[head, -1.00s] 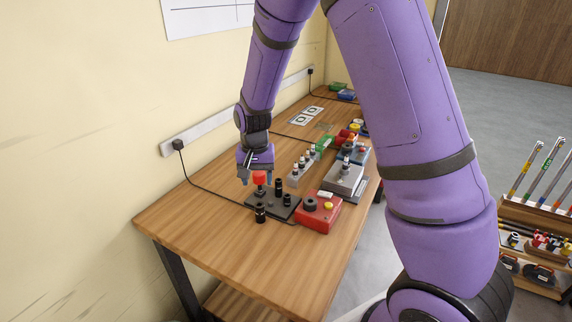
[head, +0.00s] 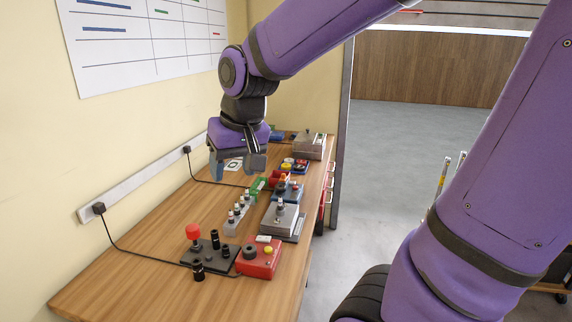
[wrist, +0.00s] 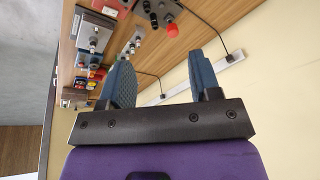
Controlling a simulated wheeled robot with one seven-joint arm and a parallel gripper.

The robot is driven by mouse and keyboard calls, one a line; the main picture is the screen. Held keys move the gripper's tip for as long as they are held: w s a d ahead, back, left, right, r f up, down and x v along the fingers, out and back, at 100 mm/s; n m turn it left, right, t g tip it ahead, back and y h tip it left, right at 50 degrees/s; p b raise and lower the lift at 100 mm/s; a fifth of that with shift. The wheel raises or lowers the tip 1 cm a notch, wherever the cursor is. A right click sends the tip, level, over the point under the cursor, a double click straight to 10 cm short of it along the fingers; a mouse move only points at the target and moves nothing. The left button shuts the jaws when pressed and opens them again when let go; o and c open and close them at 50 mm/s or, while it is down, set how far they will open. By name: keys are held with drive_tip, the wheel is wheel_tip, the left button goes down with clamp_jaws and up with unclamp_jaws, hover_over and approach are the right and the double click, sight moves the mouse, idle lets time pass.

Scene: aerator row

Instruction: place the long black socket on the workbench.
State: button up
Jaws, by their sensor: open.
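A black socket (head: 198,271) stands upright on the bare wood of the workbench (head: 120,290), just in front of a dark plate (head: 222,262). Two more black cylinders, one (head: 215,239) taller-looking than the other (head: 225,251), stand on the plate beside a red knob (head: 193,232). I cannot tell for sure which is the long one. My gripper (head: 237,170) is open and empty, high above the bench and beyond the plate. In the wrist view its blue fingers (wrist: 162,65) are spread with nothing between them; the red knob (wrist: 173,30) shows beyond.
A red box (head: 260,262) with a black knob sits right of the plate. A grey block with several silver fittings (head: 238,213) and a grey unit (head: 280,220) stand behind. A cable and white power strip (head: 145,180) run along the wall. The front-left bench is clear.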

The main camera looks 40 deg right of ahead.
drive_tip(key=s+d+r+n+t, duration=0.1)
drive_tip(key=s+r, duration=0.3)
drive_tip(key=s, duration=0.8)
drive_tip(key=shift+s+d+n+t+h, duration=0.25)
drive_tip(key=shift+d+n+t+h, duration=0.15)
idle(0.3)
